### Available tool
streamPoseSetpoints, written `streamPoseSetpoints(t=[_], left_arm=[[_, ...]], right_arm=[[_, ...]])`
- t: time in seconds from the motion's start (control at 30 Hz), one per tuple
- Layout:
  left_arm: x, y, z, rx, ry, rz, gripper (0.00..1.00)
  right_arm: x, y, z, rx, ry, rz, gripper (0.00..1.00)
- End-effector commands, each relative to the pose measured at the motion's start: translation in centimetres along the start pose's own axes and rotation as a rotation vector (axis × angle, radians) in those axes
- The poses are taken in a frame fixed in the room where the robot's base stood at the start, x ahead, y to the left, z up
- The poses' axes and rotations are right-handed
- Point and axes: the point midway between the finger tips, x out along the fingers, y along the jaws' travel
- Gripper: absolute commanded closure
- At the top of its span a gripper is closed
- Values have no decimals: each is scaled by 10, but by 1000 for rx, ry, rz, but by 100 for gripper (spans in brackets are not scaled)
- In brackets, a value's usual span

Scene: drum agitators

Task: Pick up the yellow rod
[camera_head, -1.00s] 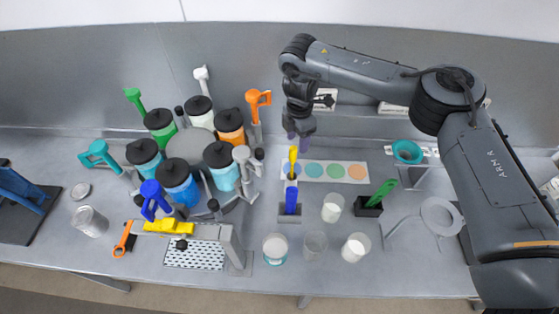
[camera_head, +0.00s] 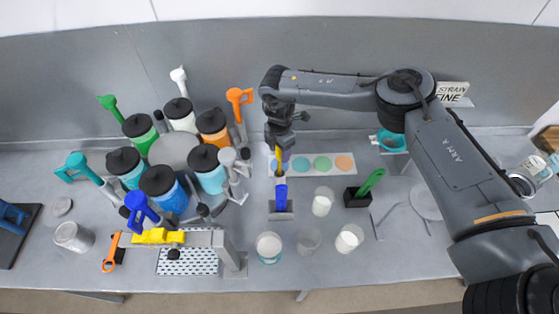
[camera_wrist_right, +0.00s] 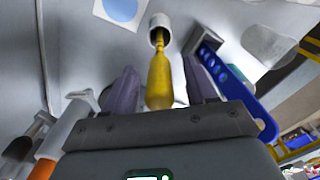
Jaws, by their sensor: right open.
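The yellow rod (camera_head: 279,155) stands upright on the bench, in front of the strip of coloured dots. The right wrist view shows the yellow rod (camera_wrist_right: 160,80) with its far end in a small white cup (camera_wrist_right: 159,24). My right gripper (camera_head: 279,143) is over the rod's top. In the right wrist view the fingers of my right gripper (camera_wrist_right: 160,92) are open, one on each side of the rod, with gaps between. The blue scoop (camera_head: 281,194) stands in its holder just in front of the rod. My left gripper is not in view.
The dot strip (camera_head: 323,165) lies behind the rod. Several beakers, such as a clear one (camera_head: 323,201), stand to the right and front. A green scoop in a black holder (camera_head: 358,197) is further right. A carousel of lidded jars (camera_head: 168,190) is on the left.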

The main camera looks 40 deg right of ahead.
Motion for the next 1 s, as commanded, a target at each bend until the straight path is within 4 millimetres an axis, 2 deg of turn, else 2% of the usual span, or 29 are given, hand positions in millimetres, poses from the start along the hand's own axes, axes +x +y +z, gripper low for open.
streamPoseSetpoints(t=[0.2, 0.5, 0.87, 1.0], left_arm=[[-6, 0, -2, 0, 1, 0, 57], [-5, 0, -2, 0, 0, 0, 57], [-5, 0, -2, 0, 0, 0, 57], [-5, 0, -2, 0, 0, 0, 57]], right_arm=[[20, 0, 0, 0, -2, -1, 44], [24, 0, 0, -1, 0, 0, 45], [23, 0, 0, -1, 0, 0, 100], [23, 0, 0, 0, 0, 1, 100]])
